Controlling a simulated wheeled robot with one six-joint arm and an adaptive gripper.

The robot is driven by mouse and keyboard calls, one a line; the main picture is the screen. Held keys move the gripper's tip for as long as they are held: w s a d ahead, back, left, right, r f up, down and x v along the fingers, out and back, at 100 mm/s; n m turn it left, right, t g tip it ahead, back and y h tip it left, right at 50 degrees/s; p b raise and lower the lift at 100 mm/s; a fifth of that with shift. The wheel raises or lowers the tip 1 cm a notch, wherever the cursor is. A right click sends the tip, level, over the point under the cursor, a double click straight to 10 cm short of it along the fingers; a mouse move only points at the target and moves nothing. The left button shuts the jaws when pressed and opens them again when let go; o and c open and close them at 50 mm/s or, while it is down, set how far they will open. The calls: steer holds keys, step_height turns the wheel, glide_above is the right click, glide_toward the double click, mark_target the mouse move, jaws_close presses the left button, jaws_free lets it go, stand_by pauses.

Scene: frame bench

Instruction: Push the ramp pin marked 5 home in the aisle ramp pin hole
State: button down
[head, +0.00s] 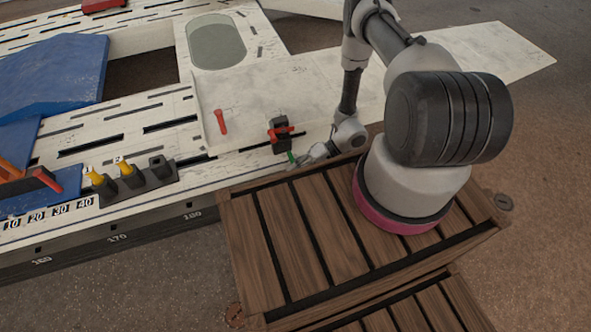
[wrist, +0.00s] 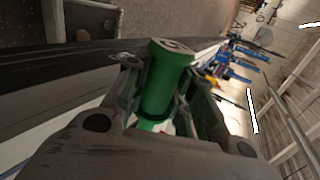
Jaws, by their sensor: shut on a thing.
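My gripper (head: 297,161) is shut on a green pin (head: 291,156) at the bench's near edge, in front of a black block. In the wrist view the green pin (wrist: 166,80) sits between the two fingers (wrist: 158,92), its round end showing; I cannot read a mark on it. The black block (head: 280,145) on the white frame carries a red handle (head: 281,132). The pin is apart from the white surface as far as I can tell. I cannot make out the ramp pin hole itself.
A black holder (head: 140,185) has two yellow pins (head: 94,175), (head: 125,166) and one empty-looking socket (head: 158,160). A red peg (head: 221,122) stands on the white plate (head: 240,95). A slatted wooden platform (head: 290,235) lies in front. Blue ramps (head: 50,75) are at left.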

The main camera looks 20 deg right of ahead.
mark_target(293, 158)
stand_by(0.6)
steer(key=shift+w, duration=2.8)
steer(key=shift+w, duration=3.55)
steer(key=shift+s, duration=3.2)
